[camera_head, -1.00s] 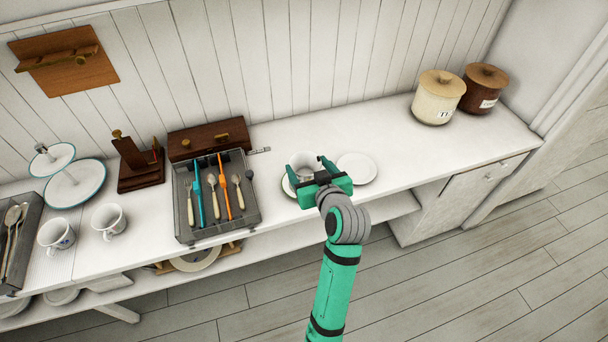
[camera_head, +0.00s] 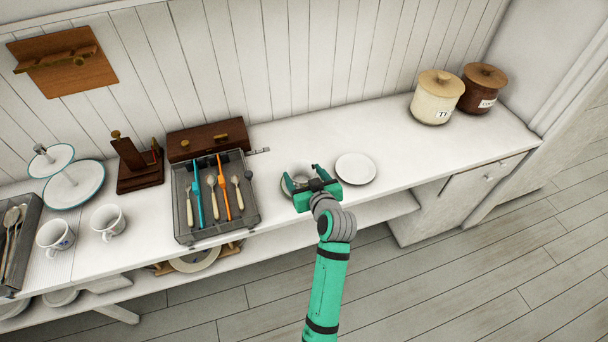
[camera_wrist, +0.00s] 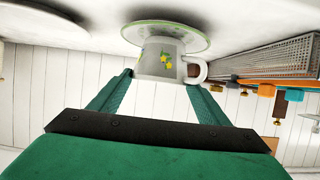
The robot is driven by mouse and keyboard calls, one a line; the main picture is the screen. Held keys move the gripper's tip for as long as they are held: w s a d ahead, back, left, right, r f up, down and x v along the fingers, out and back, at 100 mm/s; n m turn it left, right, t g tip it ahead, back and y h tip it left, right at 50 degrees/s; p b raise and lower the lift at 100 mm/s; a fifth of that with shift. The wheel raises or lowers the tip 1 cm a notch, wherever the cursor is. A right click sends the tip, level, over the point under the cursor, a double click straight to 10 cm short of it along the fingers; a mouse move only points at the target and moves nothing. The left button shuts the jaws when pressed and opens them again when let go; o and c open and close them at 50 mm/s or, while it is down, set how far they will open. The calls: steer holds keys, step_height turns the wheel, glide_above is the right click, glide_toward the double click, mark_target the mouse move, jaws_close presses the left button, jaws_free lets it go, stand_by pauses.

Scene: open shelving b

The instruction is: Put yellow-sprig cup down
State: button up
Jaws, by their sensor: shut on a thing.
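The yellow-sprig cup (camera_wrist: 158,62) is white with yellow flowers and green leaves, and its handle points right in the wrist view. My gripper (camera_wrist: 160,82) is shut on it, one finger on each side. The wrist view is upside down, with a green-rimmed saucer (camera_wrist: 140,28) at the cup's base. The cup looks upright, on or just above this saucer; I cannot tell if they touch. In the head view my gripper (camera_head: 303,174) partly hides the cup (camera_head: 301,170) and saucer at the counter's front.
A bare white saucer (camera_head: 355,168) lies close to the right. A grey cutlery tray (camera_head: 246,214) stands to the left, with two white cups (camera_head: 108,220) (camera_head: 56,236) further left. Two lidded canisters (camera_head: 437,97) (camera_head: 482,88) stand back right. The counter between is clear.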

steer(key=shift+f, duration=0.35)
steer(key=o, duration=1.2)
steer(key=shift+c, duration=0.2)
